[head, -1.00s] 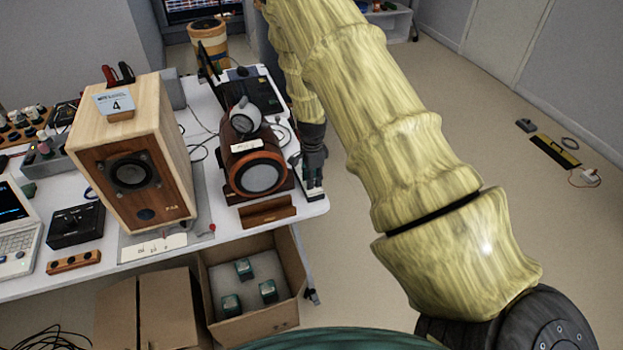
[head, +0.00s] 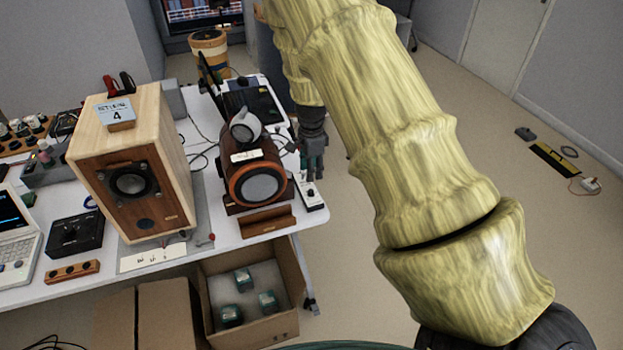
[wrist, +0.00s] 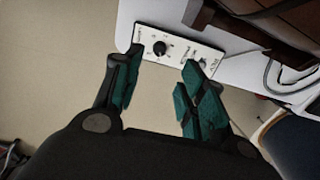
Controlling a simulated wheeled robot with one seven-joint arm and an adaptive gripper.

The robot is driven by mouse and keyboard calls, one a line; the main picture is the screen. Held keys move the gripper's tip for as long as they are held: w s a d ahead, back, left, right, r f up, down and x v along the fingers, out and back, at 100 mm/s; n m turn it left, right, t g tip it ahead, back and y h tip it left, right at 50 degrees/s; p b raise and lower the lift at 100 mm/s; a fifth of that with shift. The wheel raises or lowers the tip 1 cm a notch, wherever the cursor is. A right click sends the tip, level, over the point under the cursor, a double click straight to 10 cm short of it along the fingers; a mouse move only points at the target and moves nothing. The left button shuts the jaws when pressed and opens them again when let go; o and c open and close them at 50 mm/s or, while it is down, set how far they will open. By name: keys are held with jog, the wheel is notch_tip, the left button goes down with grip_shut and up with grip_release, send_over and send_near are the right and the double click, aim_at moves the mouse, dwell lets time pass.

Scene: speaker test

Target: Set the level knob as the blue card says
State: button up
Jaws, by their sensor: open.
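The blue card (head: 116,111) stands in a small wooden holder on top of the pale wooden speaker in the head view. It shows a large 4; the smaller word above it is hard to read. The level knob (wrist: 160,48) is a small black dial on a white panel (wrist: 182,50) with marks around it. The panel also shows at the table's right edge in the head view (head: 311,196). My gripper (wrist: 163,66) is open, its two green-padded fingers spread on either side of the knob in the picture, apparently not touching it. The knob's pointer direction is too small to tell.
A dark wooden cylinder with a round grey front (head: 258,186) stands just left of the panel. The wooden speaker (head: 168,150) is further left. An open cardboard box (head: 285,327) sits below the table. Open floor lies to the right.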

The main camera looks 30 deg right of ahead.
jog(key=shift+r, duration=1.4)
jog(key=shift+f, duration=0.1)
